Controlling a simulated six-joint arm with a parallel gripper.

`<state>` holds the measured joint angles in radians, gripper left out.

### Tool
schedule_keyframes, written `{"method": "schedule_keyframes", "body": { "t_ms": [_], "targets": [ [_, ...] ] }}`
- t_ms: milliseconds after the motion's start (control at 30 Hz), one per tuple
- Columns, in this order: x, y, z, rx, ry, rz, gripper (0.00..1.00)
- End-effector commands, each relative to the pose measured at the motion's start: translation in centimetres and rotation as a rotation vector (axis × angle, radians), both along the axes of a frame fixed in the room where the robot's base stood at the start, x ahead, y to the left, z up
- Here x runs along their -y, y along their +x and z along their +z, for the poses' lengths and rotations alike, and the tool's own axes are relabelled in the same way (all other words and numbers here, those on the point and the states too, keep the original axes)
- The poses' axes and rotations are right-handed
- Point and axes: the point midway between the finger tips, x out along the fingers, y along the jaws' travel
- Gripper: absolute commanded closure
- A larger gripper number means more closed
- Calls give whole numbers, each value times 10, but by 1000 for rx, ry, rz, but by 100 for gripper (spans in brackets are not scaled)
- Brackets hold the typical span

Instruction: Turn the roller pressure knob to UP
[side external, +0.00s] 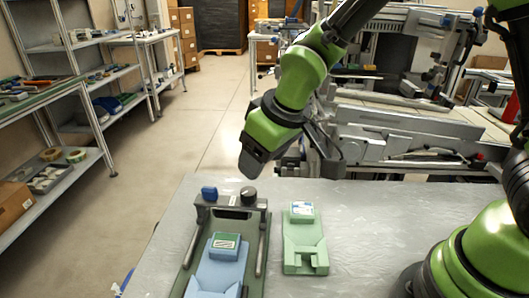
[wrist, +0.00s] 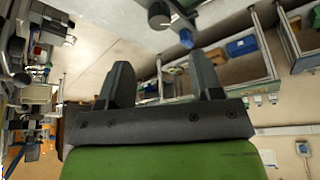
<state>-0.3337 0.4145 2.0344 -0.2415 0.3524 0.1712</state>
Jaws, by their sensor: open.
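A low machine with a dark crossbar (side external: 230,204) stands on the table. A round black knob (side external: 249,193) sits on its right end and a blue knob (side external: 209,192) on its left end. No label is readable, so I cannot tell which is the roller pressure knob or its setting. In the wrist view the black knob (wrist: 158,15) is at the top edge, with the blue knob (wrist: 186,38) below right. My gripper (wrist: 163,75) is open and empty, its two dark fingers apart. It is above the table and touches neither knob. Its fingers are hard to make out in the side view.
A blue block (side external: 215,275) with a green-topped piece (side external: 225,246) lies between the machine's rails. A pale green fixture (side external: 304,250) with a small labelled box (side external: 302,210) stands to the right. The table (side external: 380,225) is clear farther right. Shelves (side external: 60,150) stand at left.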

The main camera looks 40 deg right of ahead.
Motion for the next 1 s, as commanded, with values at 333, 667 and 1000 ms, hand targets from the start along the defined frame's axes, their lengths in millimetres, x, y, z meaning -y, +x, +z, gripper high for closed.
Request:
{"method": "schedule_keyframes", "body": {
  "t_ms": [333, 667, 1000],
  "targets": [
    [0, -2, 5, -1, 0, 0, 41],
    [0, 20, 5, -163, 122, -561, 41],
    [-6, 36, 12, -357, 233, -1480, 41]
  ]
}}
